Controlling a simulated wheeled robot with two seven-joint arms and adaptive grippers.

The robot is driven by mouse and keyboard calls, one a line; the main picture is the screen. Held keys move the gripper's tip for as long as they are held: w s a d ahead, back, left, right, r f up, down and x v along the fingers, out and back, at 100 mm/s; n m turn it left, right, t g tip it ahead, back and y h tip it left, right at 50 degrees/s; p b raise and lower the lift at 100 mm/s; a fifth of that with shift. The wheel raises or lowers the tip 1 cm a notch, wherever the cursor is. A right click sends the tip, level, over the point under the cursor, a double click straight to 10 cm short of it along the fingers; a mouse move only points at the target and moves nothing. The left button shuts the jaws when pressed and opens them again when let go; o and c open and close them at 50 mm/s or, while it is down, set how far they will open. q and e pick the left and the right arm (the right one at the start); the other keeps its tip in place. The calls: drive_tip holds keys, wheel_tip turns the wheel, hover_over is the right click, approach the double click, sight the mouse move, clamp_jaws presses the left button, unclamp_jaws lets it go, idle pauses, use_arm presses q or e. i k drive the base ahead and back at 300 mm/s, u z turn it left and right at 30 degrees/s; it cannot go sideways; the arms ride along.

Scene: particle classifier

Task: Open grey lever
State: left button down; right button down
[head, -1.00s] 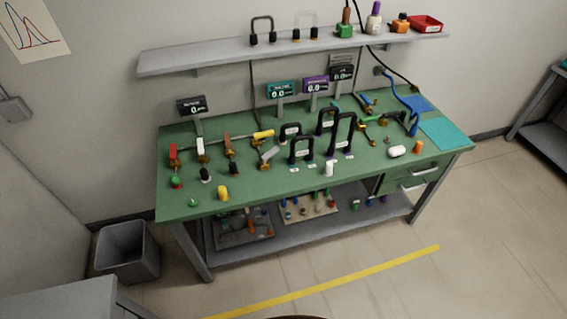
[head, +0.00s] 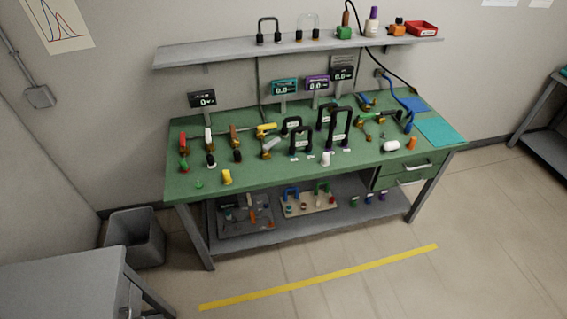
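A grey lever (head: 271,145) stands on the green workbench (head: 330,172), left of the black U-shaped tubes. It slants up to the right from a brass-coloured fitting. A yellow lever (head: 266,129) is just behind it. Red (head: 182,143), white (head: 208,139) and brown (head: 234,136) levers stand in a row to its left. Neither of my grippers is in view.
Black tubes (head: 300,136) stand close to the right of the grey lever. Small display boxes (head: 202,99) rise at the bench's back under a grey shelf (head: 290,47). A grey bin (head: 136,239) and a grey table (head: 62,285) are at the left. The floor in front, with a yellow line (head: 320,277), is clear.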

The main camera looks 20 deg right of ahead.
sight(275, 141)
drive_tip(key=k, duration=0.9)
drive_tip(key=z, duration=0.4)
drive_tip(key=i, duration=0.4)
drive_tip(key=z, duration=0.55)
drive_tip(key=i, duration=1.4)
drive_tip(key=u, duration=0.85)
